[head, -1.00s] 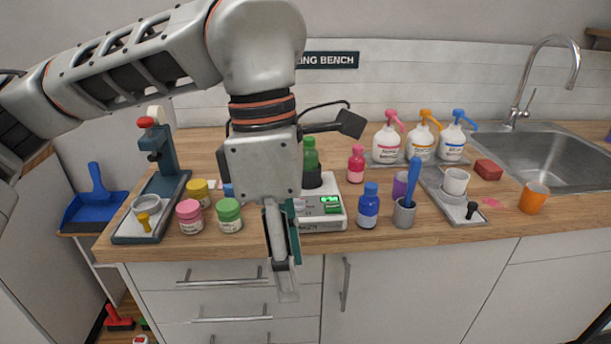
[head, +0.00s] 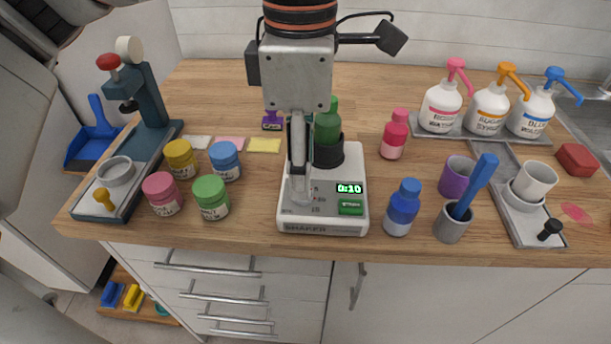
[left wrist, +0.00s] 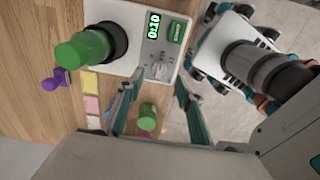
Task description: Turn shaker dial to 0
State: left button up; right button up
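The white shaker (head: 293,218) stands on the bench near its front edge and also shows in the left wrist view (left wrist: 132,14). Its green display (head: 349,188) reads 0:10. The dial (left wrist: 160,70) shows in the left wrist view, a small light knob with a red mark near it; my gripper mostly hides it in the head view. My left gripper (head: 302,196) points down over the shaker's front left. In the left wrist view its teal fingers (left wrist: 158,78) are apart, with the dial between the fingertips. I cannot tell whether they touch it. My right gripper does not show.
A green bottle (head: 328,128) stands in the shaker's dark holder (head: 330,152), close behind my gripper. Several lidded jars (head: 210,197) stand left of the shaker. A blue bottle (head: 402,208) and a grey cup with a blue tool (head: 453,222) stand to its right.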

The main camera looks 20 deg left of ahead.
pick_arm(q)
notch_tip(320, 180, down, 3)
jog(key=shift+r, duration=0.1)
jog(key=shift+w+f+b, duration=0.1)
jog(key=shift+f+b, duration=0.2)
jog(key=shift+f, duration=0.2)
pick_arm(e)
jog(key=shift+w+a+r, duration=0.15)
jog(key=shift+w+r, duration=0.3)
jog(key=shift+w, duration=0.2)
pick_arm(q)
grip_shut()
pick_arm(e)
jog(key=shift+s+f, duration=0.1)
